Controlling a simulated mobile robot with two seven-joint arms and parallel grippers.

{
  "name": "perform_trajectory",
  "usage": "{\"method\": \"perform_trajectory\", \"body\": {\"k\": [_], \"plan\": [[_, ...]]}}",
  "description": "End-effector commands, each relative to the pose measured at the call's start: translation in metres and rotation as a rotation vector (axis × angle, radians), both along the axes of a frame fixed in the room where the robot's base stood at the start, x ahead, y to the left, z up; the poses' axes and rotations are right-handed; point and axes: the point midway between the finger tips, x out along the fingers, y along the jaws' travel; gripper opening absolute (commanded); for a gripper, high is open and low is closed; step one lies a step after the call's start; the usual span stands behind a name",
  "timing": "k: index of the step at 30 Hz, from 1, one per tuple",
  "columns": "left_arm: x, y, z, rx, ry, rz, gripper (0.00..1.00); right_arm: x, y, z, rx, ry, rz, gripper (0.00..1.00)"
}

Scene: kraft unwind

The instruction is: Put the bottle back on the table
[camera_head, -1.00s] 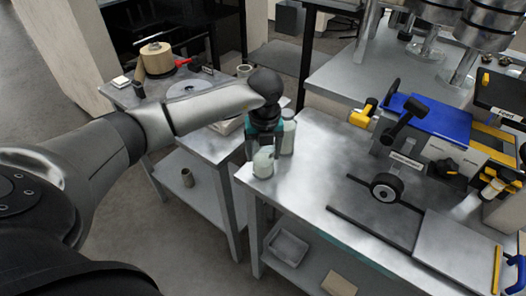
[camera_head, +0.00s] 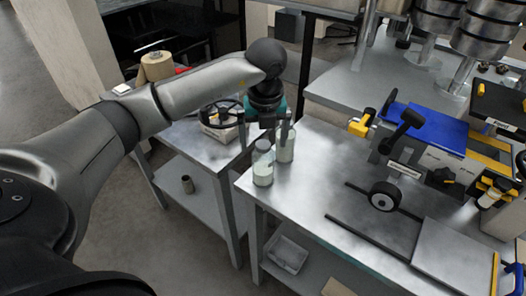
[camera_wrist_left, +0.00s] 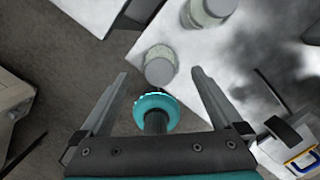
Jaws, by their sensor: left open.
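A clear bottle with a pale filling (camera_head: 262,168) stands upright near the left corner of the metal table (camera_head: 310,190). A second, similar bottle (camera_head: 286,148) stands just behind it to the right. My left gripper (camera_head: 264,138) is open and empty, above and slightly behind the nearer bottle. In the left wrist view, that bottle (camera_wrist_left: 160,68) shows from above, in line with the gap between the open fingers (camera_wrist_left: 160,80), with space on both sides. The second bottle (camera_wrist_left: 208,10) is cut off at the top edge. My right gripper is out of view.
A lower side table (camera_head: 205,150) at the left holds a brown roll (camera_head: 157,66).

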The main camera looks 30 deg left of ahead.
Motion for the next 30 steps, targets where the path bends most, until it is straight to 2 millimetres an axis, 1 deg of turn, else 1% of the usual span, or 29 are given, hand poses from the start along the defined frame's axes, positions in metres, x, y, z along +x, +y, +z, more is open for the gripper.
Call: {"method": "perform_trajectory", "body": {"k": [1, 3, 6, 9, 30], "plan": [[0.0, -0.001, 0.011, 0.001, -0.003, -0.001, 1.0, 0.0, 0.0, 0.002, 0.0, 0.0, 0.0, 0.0], [-0.002, -0.002, 0.021, 0.0, -0.001, 0.0, 1.0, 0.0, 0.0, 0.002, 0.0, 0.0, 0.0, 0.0], [-0.003, -0.003, 0.031, 0.0, -0.001, 0.0, 1.0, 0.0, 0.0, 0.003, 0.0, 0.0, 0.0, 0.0], [-0.004, -0.004, 0.036, 0.0, 0.0, 0.0, 1.0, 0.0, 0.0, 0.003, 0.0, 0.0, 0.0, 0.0], [-0.005, -0.004, 0.037, 0.0, 0.001, 0.0, 1.0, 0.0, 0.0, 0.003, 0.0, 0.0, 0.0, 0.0]]}}
